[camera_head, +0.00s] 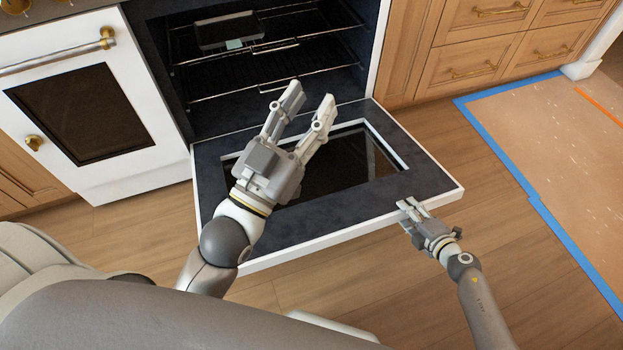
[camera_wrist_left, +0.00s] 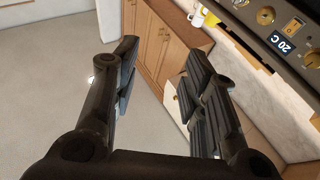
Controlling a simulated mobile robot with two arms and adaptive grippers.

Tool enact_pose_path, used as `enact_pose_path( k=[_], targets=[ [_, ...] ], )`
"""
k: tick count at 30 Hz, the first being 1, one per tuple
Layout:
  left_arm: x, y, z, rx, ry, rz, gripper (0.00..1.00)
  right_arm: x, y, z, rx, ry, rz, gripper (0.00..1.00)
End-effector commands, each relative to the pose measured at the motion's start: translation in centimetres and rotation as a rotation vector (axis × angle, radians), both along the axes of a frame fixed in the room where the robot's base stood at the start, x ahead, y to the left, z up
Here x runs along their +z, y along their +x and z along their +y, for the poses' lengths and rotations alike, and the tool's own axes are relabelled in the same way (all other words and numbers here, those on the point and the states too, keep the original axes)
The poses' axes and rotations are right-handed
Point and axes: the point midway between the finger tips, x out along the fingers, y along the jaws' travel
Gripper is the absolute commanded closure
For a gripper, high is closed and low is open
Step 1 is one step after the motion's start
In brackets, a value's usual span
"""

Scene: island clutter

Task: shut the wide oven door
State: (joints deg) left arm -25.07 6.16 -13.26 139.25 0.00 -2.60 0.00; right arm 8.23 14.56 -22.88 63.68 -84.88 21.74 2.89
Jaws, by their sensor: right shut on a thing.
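The wide oven door (camera_head: 420,178) is folded down wide open in the head view, with a dark inner face, a glass window and a white outer edge. The oven cavity (camera_head: 270,75) behind it is open. My left gripper (camera_head: 312,100) is open and empty over the door, its fingers pointing towards the cavity. Its spread fingers also show in the left wrist view (camera_wrist_left: 160,75). My right gripper (camera_head: 408,204) is at the door's front edge, near the right corner, shut on that edge. The arm hides part of the door's left side.
Wire racks (camera_head: 245,50) with a dark tray (camera_head: 226,30) are inside the oven. A smaller oven door (camera_head: 82,112) to the left is shut. Wooden drawers (camera_head: 468,58) stand to the right. Wooden floor (camera_head: 490,215) is clear in front. The control panel (camera_wrist_left: 285,40) shows in the left wrist view.

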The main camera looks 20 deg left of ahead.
Motion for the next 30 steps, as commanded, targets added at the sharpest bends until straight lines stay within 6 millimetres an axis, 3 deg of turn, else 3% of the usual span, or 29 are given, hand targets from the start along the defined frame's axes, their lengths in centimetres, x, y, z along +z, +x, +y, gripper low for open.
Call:
enact_pose_path(
  k=[10,23,30],
  targets=[
    [-1.9,0.6,0.1,0.007,0.031,0.111,0.6,0.6,0.2,0.2,0.0,0.0,0.002,0.85],
    [-2.3,0.6,0.2,0.008,0.036,0.131,0.6,0.6,0.2,0.2,0.0,-0.001,0.003,0.85],
    [-3.9,0.9,0.3,0.013,0.059,0.218,0.6,0.8,0.2,0.2,0.0,-0.003,0.006,0.85]
  ],
)
